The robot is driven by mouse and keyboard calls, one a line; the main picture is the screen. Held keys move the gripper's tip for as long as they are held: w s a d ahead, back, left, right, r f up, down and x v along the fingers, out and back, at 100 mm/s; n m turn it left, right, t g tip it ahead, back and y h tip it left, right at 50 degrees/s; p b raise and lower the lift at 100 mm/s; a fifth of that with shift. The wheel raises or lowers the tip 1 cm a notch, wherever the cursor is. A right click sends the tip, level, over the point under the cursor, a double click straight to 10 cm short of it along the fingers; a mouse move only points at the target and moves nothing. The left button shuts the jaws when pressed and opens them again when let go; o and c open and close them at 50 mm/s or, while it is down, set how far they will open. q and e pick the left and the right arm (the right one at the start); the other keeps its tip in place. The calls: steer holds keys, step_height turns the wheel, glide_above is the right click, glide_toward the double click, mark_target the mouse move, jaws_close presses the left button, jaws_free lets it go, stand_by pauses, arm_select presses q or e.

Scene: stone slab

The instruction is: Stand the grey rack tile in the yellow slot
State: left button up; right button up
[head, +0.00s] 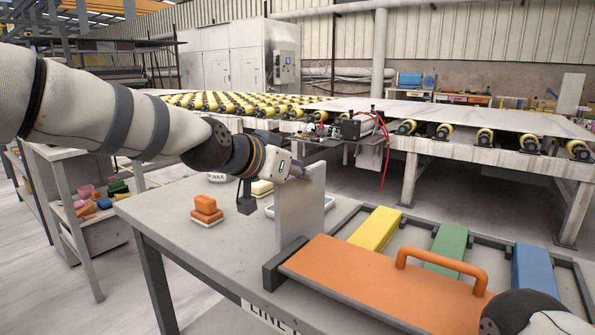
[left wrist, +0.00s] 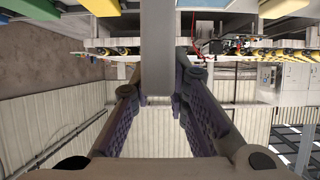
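The grey tile (head: 300,212) stands upright at the left end of the dark rack (head: 352,215). My left gripper (head: 298,170) is shut on its upper part. In the left wrist view the tile (left wrist: 158,55) sits between the fingertips of my left gripper (left wrist: 160,80). The tile's lower edge meets the orange panel's back edge in the picture; whether it touches the rack is hidden. The yellow strip (head: 376,229), to the right of the tile and apart from it, marks the yellow slot. My right gripper is out of view; only part of my right arm shows at bottom right.
An orange panel (head: 375,290) with a raised handle (head: 442,258) covers the rack's front. Green (head: 447,246) and blue (head: 533,268) strips lie right of the yellow one. Orange blocks (head: 206,208) sit on the table's left. Rollers (head: 485,136) stand behind.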

arm_select(q)
steer(key=shift+o, duration=0.7)
steer(key=shift+r, duration=0.1)
